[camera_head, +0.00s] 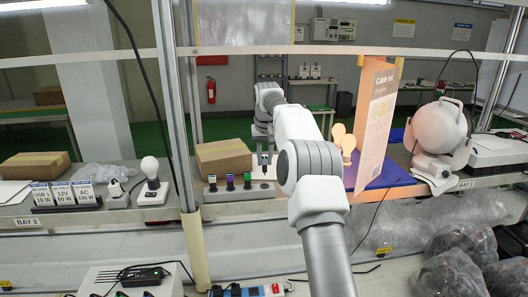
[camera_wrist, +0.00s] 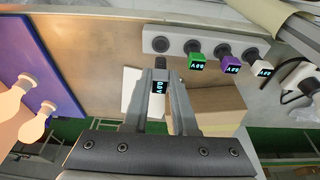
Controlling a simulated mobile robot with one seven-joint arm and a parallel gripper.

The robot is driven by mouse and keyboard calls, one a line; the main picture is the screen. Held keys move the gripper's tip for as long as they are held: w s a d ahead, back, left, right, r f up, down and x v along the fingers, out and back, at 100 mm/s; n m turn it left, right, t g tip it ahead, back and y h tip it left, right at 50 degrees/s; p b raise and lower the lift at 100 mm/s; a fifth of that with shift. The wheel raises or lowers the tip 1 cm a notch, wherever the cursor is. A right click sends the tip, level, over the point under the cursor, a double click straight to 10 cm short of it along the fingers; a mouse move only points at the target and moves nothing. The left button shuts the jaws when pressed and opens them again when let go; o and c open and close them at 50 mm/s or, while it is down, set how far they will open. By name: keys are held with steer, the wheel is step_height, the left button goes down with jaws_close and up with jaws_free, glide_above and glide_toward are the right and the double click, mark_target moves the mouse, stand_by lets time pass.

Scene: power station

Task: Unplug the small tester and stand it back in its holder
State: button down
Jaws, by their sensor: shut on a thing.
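My gripper (camera_head: 264,163) hangs over the right end of a white strip (camera_head: 238,193) on the bench. In the wrist view its fingers (camera_wrist: 160,73) are shut on a small black tester (camera_wrist: 160,87) with a lit display. The tester's dark end points toward the strip's end seat (camera_wrist: 161,44), a dark round one. I cannot tell whether it touches the seat. Three similar testers stand in a row along the strip: green (camera_wrist: 198,62), purple (camera_wrist: 229,63) and white (camera_wrist: 262,68). The strip's surface also shows in the wrist view (camera_wrist: 177,45).
A cardboard box (camera_head: 222,157) stands behind the strip. A beige upright panel (camera_head: 376,125) and blue mat (camera_head: 398,172) are to the right. A lit bulb (camera_head: 150,168) and labelled blocks (camera_head: 62,194) are to the left. A power strip (camera_head: 250,291) lies lower in front.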

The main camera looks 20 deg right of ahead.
mark_target(265, 167)
steer(key=shift+w+d+r, duration=0.1)
steer(key=shift+w+r, duration=0.1)
steer(key=shift+r, duration=0.25)
steer(key=shift+f, duration=3.2)
steer(key=c, duration=0.6)
jaws_free()
